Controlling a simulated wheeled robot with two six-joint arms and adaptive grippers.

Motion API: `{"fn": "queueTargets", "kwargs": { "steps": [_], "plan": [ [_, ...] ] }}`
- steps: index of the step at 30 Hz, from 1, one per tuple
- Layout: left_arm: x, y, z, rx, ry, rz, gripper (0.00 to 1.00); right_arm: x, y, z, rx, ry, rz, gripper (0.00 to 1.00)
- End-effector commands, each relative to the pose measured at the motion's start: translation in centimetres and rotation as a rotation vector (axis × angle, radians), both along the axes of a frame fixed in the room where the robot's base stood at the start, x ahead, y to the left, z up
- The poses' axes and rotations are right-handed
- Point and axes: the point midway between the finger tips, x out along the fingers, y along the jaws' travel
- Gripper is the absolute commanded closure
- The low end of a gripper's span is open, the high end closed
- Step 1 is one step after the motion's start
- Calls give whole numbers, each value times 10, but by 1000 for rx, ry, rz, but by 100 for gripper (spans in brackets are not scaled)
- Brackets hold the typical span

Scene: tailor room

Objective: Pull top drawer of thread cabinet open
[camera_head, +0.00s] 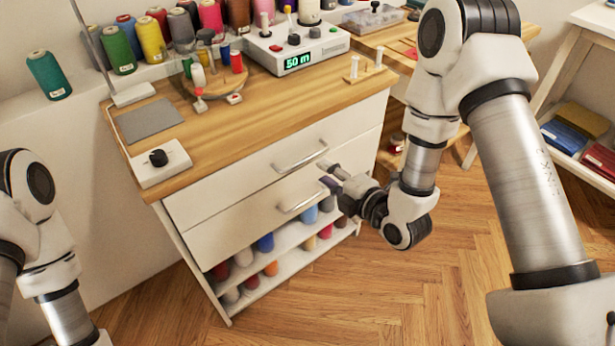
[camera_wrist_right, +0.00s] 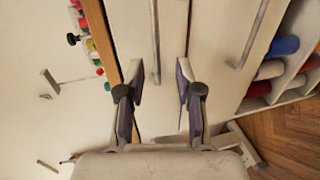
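The thread cabinet (camera_head: 180,217) is white with a wooden top and two drawers above open shelves. The top drawer (camera_head: 230,185) looks shut, its front flush with the drawer below. Its bar handle (camera_head: 300,155) is free in the head view and also shows in the right wrist view (camera_wrist_right: 155,45). My right gripper (camera_head: 330,174) is close to the drawer fronts, just below the right end of that handle. In the right wrist view its fingers (camera_wrist_right: 160,82) are open and empty, with the handle ahead between their lines; contact cannot be told. My left gripper is out of view.
The lower drawer's handle (camera_head: 300,198) is just left of my right gripper. Thread spools, a white device (camera_head: 297,50) and a dial box (camera_head: 160,162) stand on top. Coloured spools (camera_head: 265,242) fill the lower shelves. The wooden floor (camera_head: 330,300) in front is clear.

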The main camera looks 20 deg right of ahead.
Motion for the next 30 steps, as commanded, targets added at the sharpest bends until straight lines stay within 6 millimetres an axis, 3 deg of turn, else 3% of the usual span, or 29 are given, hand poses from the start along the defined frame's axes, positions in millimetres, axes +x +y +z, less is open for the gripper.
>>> {"fn": "queueTargets", "kwargs": {
  "steps": [1, 5, 15, 24, 25, 27, 28, 30],
  "plan": [
    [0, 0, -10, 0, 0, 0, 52, 3, 0, -3, 1, -13, -1, 65],
    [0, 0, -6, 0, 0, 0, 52, 13, 3, 1, -2, -19, 1, 65],
    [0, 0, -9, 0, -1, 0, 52, 67, 23, -12, 0, -15, -1, 65],
    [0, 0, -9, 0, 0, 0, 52, 75, 26, -14, 2, -12, -3, 65],
    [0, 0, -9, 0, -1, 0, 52, 75, 26, -14, 2, -12, -3, 68],
    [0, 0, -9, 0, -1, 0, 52, 75, 26, -14, 2, -12, -3, 93],
    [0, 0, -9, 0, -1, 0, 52, 75, 26, -14, 2, -12, -3, 100],
    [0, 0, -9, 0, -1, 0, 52, 75, 26, -14, 2, -12, -3, 100]
  ]
}}
